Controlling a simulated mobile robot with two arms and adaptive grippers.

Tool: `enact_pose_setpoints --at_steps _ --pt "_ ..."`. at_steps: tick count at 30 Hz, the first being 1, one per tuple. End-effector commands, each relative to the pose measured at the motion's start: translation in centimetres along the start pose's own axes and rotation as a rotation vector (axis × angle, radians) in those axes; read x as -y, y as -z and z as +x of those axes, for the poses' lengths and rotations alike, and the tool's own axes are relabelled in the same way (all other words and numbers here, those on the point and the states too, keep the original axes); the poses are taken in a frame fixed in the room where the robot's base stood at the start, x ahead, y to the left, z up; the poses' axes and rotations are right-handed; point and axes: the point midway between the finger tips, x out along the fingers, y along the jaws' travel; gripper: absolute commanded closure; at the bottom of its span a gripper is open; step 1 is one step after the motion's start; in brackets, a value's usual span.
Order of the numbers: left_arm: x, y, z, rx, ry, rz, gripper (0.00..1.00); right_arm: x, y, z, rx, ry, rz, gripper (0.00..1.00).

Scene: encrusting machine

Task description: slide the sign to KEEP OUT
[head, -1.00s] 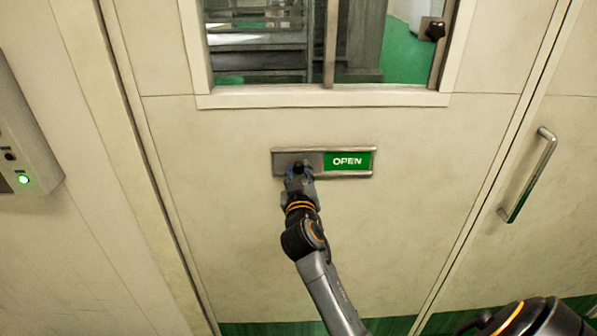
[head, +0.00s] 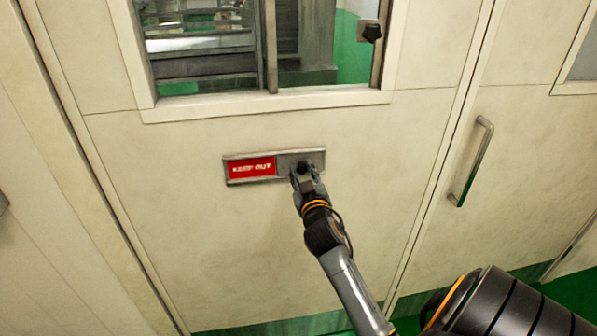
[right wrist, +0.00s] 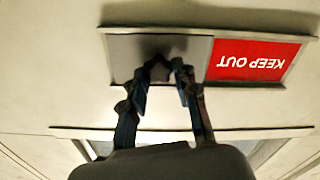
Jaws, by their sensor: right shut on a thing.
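The sliding sign (head: 232,182) is a framed plate on the pale door below its window. Its red KEEP OUT panel (head: 252,168) shows in the left half, and the grey slider plate (head: 285,165) covers the right half. The sign's dark knob (head: 306,166) stands on the slider near the right end. My right gripper (head: 303,176) is at the knob and shut on it. In the right wrist view the sign is upside down, with the red panel (right wrist: 255,61) at right and the gripper (right wrist: 166,78) over the grey slider. My left gripper is not in view.
The door window (head: 260,45) is above the sign. A metal door handle (head: 471,160) stands to the right on the neighbouring panel. The door surface around the sign is clear.

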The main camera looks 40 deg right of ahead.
Motion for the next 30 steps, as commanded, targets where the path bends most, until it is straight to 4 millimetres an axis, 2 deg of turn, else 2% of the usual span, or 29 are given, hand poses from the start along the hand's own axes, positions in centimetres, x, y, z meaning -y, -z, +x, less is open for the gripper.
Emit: enact_pose_setpoints --at_steps 1,2,4,5,14,17,20,30 --pt "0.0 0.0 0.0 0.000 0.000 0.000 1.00 -0.3 -0.1 0.1 0.002 -0.006 -0.003 1.00" --pt "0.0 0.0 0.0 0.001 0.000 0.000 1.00 -0.3 -0.1 0.1 0.002 -0.006 -0.003 0.64" --pt "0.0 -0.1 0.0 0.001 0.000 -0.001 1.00 -0.3 -0.1 0.1 0.002 -0.006 -0.003 0.50" --pt "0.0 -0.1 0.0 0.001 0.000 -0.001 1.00 -0.3 -0.1 0.1 0.001 -0.006 -0.003 0.47" --pt "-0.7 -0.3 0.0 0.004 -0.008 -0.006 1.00 -0.1 0.0 -0.1 0.001 -0.004 -0.001 0.47" --pt "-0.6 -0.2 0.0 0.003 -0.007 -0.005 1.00 -0.1 -0.1 -0.8 0.002 -0.003 -0.001 0.47" --pt "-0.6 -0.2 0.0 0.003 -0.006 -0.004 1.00 -0.1 -0.2 -2.4 0.003 -0.002 0.000 0.47" --pt "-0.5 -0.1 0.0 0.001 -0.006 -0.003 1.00 -0.3 -0.2 -9.4 0.004 -0.006 0.000 0.47"
